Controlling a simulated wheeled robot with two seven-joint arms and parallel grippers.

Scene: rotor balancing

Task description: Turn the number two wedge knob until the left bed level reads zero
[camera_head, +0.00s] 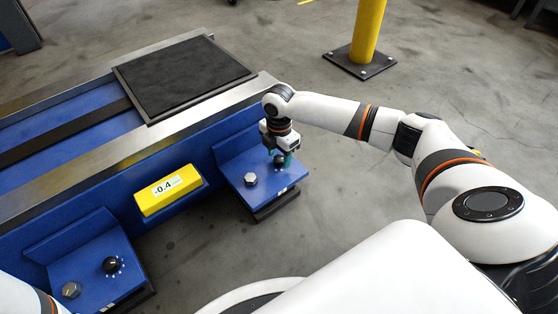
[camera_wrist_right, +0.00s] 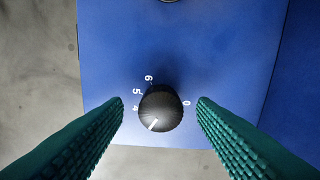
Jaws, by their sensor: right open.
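A black wedge knob (camera_head: 279,161) sits on the right blue wedge block (camera_head: 262,197). My right gripper (camera_head: 280,156) is over it, its green fingers open. In the right wrist view the knob (camera_wrist_right: 160,110) lies between the two fingers, with a gap on each side. Its white pointer line faces lower left, just below the printed 4; 5, 6 and 0 also show. The yellow level (camera_head: 169,190) on the bed's side reads -0.4. A second black knob (camera_head: 111,264) is on the left wedge block (camera_head: 91,249). The block markings are too small to read. My left gripper is out of view.
Silver bolt heads stand beside the knobs, one on the right block (camera_head: 250,180) and one on the left block (camera_head: 71,290). The blue bed (camera_head: 70,125) carries a dark plate (camera_head: 185,75). A yellow post (camera_head: 368,30) stands behind on open concrete floor.

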